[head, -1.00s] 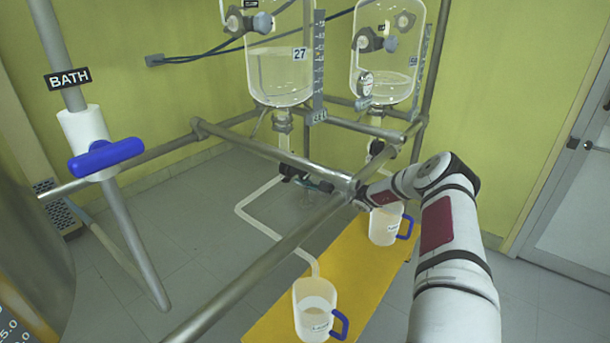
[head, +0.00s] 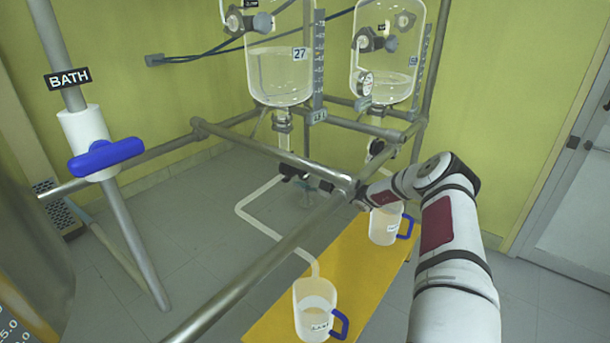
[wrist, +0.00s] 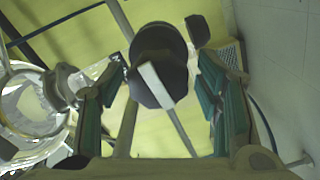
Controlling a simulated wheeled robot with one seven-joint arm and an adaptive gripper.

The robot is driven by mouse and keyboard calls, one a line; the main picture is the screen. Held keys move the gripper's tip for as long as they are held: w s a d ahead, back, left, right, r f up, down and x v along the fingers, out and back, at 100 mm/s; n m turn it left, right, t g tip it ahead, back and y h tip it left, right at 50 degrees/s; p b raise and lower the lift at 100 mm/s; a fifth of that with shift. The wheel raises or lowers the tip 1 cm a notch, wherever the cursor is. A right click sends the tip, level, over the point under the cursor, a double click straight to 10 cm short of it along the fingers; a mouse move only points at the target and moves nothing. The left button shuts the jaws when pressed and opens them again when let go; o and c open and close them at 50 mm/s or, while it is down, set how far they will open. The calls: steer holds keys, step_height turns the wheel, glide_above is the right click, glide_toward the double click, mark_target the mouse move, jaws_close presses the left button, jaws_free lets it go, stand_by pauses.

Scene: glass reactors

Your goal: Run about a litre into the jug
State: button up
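The left glass reactor (head: 281,78), tagged 27, holds clear liquid. Under it is a dark outlet valve (head: 292,172), partly hidden by the frame rail. A white pipe (head: 246,207) runs from there to the front jug (head: 315,308), which has a blue handle and contains some liquid. My gripper (head: 322,186) is beside the valve, partly hidden by the rail. In the wrist view, my gripper (wrist: 162,72) is open, its teal-padded fingers either side of a dark round valve part with a pale flat lever (wrist: 156,85). I cannot tell whether either finger touches it.
A second reactor (head: 384,88) hangs at right, with another blue-handled jug (head: 385,225) below. Both jugs stand on a yellow platform (head: 275,325). Metal rails (head: 265,152) cross before the valves. A blue handle (head: 106,158) is on the BATH pipe at left.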

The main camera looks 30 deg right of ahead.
steer(key=v, duration=1.2)
steer(key=shift+r, duration=0.1)
